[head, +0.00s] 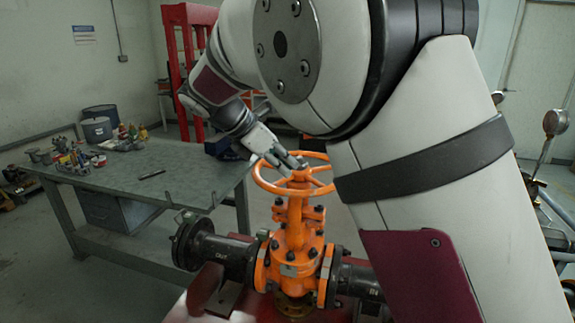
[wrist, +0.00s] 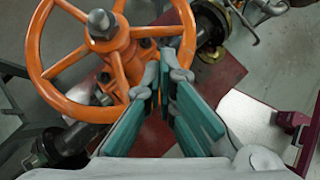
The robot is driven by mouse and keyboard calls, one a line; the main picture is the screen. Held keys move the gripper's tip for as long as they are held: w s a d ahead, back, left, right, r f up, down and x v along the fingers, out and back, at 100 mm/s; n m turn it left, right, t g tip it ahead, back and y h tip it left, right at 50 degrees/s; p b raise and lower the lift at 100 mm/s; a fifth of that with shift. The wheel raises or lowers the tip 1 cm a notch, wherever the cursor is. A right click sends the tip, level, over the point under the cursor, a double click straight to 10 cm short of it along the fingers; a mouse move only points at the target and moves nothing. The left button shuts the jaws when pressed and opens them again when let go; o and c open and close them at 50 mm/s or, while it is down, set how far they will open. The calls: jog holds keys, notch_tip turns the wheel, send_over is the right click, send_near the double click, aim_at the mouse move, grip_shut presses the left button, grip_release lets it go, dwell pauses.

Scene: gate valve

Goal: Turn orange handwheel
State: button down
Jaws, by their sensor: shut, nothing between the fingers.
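The orange handwheel (head: 326,189) sits on top of the orange gate valve (head: 295,255) in the head view. In the wrist view the handwheel (wrist: 35,50) fills the upper left, with its spokes and grey centre nut (wrist: 101,24) visible. My gripper (head: 290,164) comes in from the left over the wheel, close to its hub. In the wrist view my gripper (wrist: 164,68) overlaps the wheel's right-hand part. Its fingers with green pads are shut with nothing between them. Whether the fingertips touch the rim or a spoke cannot be told. My arm hides part of the wheel's right side.
Black flanged pipes (head: 222,252) run out from both sides of the valve. A green workbench (head: 140,180) with bottles and small items stands at the left. A red frame (head: 186,60) stands behind. Gauges (head: 555,122) show at the right edge.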

aim_at(299, 170)
jog(key=p+x, duration=0.1)
jog(key=x, duration=0.6)
jog(key=shift+d+f, duration=0.25)
jog(key=shift+f, duration=0.05)
jog(key=shift+d+n, duration=0.25)
jog(key=shift+n, duration=0.05)
jog(key=shift+w+d+n+t+y+p, duration=0.1)
jog(key=shift+d+n+t+y+p, duration=0.3)
jog(key=shift+d+n+t+p, duration=0.15)
